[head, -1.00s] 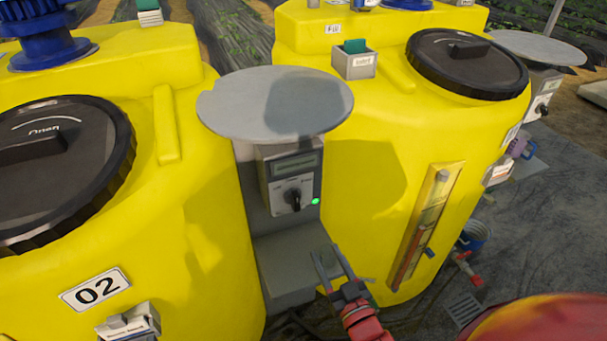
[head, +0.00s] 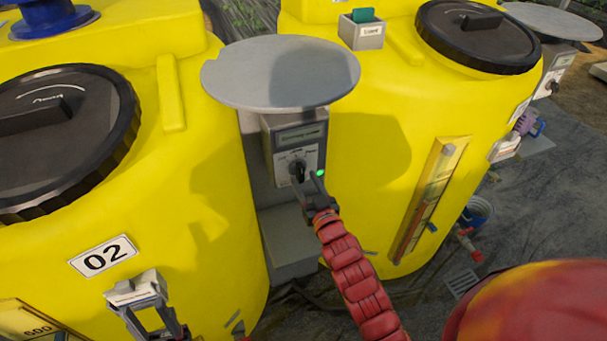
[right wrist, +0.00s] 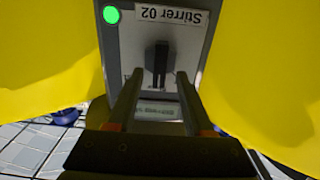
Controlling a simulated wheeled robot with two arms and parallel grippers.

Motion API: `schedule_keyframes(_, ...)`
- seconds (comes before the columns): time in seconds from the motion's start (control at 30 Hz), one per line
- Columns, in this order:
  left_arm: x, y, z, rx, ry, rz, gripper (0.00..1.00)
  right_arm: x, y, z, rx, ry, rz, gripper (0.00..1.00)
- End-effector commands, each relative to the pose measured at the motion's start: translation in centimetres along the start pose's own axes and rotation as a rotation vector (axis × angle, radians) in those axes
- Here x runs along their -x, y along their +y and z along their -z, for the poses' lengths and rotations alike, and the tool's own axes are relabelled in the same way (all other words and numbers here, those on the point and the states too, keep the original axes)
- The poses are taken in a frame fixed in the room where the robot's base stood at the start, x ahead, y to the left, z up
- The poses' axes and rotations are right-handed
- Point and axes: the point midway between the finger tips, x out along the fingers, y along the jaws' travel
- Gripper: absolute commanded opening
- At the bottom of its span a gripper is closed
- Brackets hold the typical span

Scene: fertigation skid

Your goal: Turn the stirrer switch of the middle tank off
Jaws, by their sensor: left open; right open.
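The stirrer switch is a black knob (head: 297,171) on a grey control box (head: 309,133) beside tank 02 (head: 200,235). In the right wrist view the knob (right wrist: 160,63) is upright in the picture, under an upside-down "Stirrer 02" label (right wrist: 172,14). A green lamp (right wrist: 111,14) is lit; it also shows in the head view (head: 320,173). My right gripper (head: 309,182) is open in front of the box, its fingertips (right wrist: 160,75) either side of the knob's near end; contact cannot be told. My left gripper (head: 145,309), partly visible at the bottom left, appears open and empty.
A round grey plate (head: 280,72) overhangs the control box, with a grey ledge (head: 288,235) below it. Yellow tanks stand close on both sides; the right one (head: 385,150) has a level gauge (head: 428,200).

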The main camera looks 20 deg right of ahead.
Motion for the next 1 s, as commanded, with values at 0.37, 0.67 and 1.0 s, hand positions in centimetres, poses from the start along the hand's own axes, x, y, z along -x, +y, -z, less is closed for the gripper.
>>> schedule_keyframes(0.37,-0.5,0.0,0.1,0.0,0.0,0.0,0.5,-1.9,0.0,-0.1,0.0,-0.001,0.0,0.52)
schedule_keyframes(0.67,-0.5,0.0,0.1,0.0,0.0,0.0,0.5,-1.8,0.0,-0.1,0.0,-0.001,0.0,0.23)
schedule_keyframes(1.0,-0.5,0.0,0.1,0.0,0.0,0.0,0.5,-1.8,0.0,-0.1,0.0,-0.001,0.0,0.0)
